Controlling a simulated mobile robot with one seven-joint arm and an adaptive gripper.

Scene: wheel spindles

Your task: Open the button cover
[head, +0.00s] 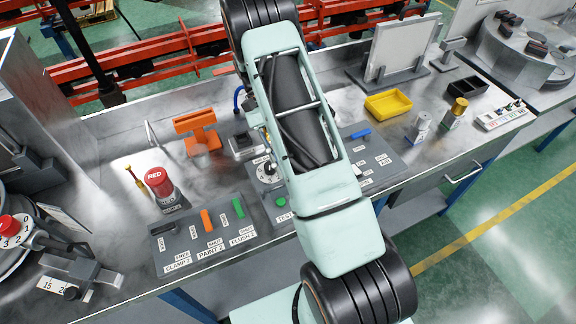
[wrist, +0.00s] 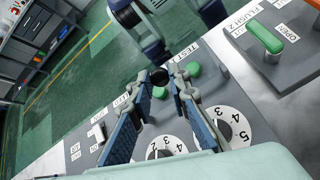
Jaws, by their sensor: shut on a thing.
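My gripper (wrist: 160,80) shows in the wrist view, its two blue-grey fingers reaching from the lower part toward the panel. I cannot tell clearly whether this knob belongs to the button cover; no cover's full outline is visible. Two green buttons, one left (wrist: 160,92) and one right (wrist: 193,68), lie close to the tips beside the TEST label. In the head view a green button (head: 282,218) shows above the TEST label, while my arm hides the gripper and the panel's middle.
On the bench stand a red can (head: 158,181), an orange bracket (head: 199,133) and a yellow tray (head: 388,104). Green floor lies beyond the bench's front edge.

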